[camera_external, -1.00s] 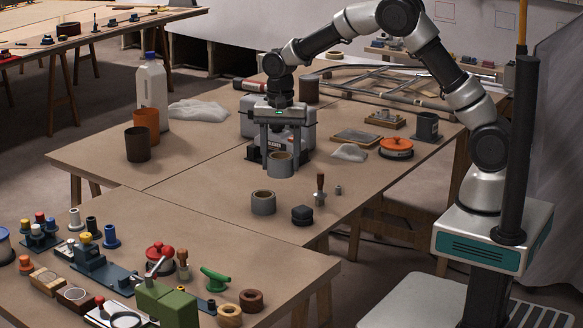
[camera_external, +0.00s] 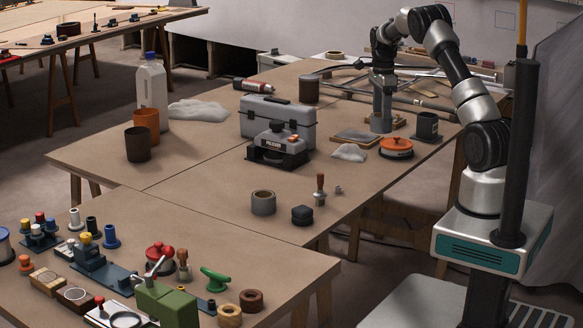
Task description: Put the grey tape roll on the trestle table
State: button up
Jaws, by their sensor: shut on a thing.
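A second grey roll (camera_external: 263,203) stands on the middle of the table, apart from my gripper.
A grey toolbox (camera_external: 278,121) stands left. Metal rails (camera_external: 400,97) lie behind. The table's middle front is fairly clear.

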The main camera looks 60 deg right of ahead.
jog(key=shift+m, duration=0.3)
jog(key=f, duration=0.3)
jog(key=d+f, duration=0.1)
jog(key=f, duration=0.3)
jog(key=s+f, duration=0.1)
jog(key=f, duration=0.2)
jog(key=shift+d+f+b, duration=0.15)
jog(key=shift+d+b, duration=0.15)
jog(key=shift+d, duration=0.1)
jog(key=shift+f, duration=2.35)
jog(key=shift+f, duration=0.1)
jog(key=o, duration=0.6)
jog(key=shift+f, duration=0.1)
jog(key=o, duration=0.5)
jog(key=shift+c, duration=0.2)
notch_tip(320, 180, up, 12)
jog(key=shift+r+p, duration=0.2)
jog(key=shift+p, duration=0.2)
